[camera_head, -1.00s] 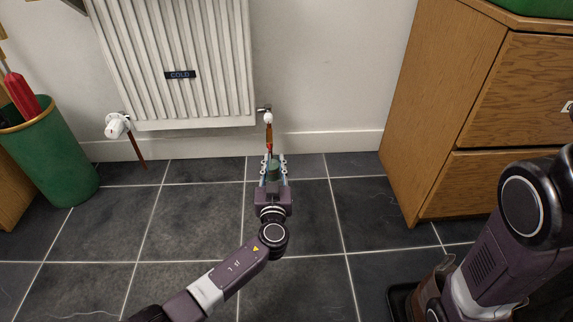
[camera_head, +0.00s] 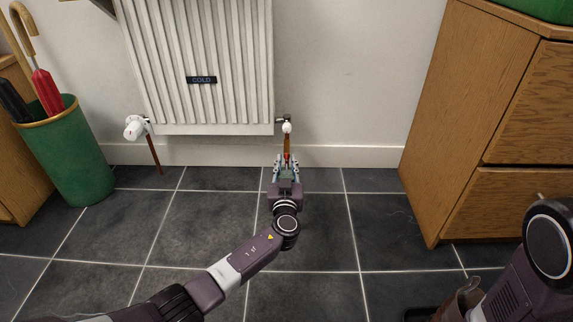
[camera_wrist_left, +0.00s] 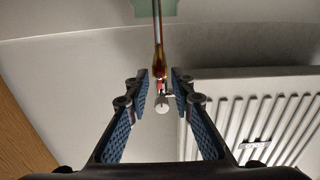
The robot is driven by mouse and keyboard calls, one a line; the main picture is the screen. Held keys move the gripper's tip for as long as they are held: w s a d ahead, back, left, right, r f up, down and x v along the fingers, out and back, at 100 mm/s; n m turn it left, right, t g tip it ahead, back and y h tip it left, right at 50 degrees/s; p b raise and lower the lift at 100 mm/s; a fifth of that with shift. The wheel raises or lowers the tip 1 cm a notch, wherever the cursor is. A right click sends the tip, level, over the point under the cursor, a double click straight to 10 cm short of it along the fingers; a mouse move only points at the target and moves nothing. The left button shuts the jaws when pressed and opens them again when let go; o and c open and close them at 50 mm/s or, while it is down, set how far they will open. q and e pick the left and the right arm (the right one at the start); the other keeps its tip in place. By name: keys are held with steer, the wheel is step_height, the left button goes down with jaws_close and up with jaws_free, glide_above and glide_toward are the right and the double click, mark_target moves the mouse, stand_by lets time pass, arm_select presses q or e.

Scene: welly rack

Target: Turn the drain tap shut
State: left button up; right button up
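The drain tap, a small red part (camera_head: 286,157), shows on the copper pipe under the white valve (camera_head: 287,128) at the radiator's lower right corner. In the left wrist view the red part (camera_wrist_left: 159,86) shows between the fingers, near a round whitish knob (camera_wrist_left: 163,106). My left gripper (camera_head: 286,160) points at the pipe from the front, low over the floor. It is open, with a blue-padded finger on either side of the tap and clear gaps to both. Whether the tap is turned is too small to tell.
The white radiator (camera_head: 205,75) hangs above, with another white valve (camera_head: 135,127) at its left. A green umbrella bin (camera_head: 70,155) stands left, a wooden cabinet (camera_head: 440,150) right. A brown boot (camera_head: 458,303) is at the lower right. The tiled floor between is clear.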

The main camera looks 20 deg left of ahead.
arm_select(q)
jaws_close()
steer(key=shift+m, duration=0.3)
steer(key=m, duration=1.2)
steer(key=shift+d+f+m, duration=0.1)
steer(key=shift+d+m, duration=0.15)
steer(key=shift+m, duration=0.15)
steer(key=shift+f+m, duration=0.1)
steer(key=shift+m, duration=2.2)
jaws_free()
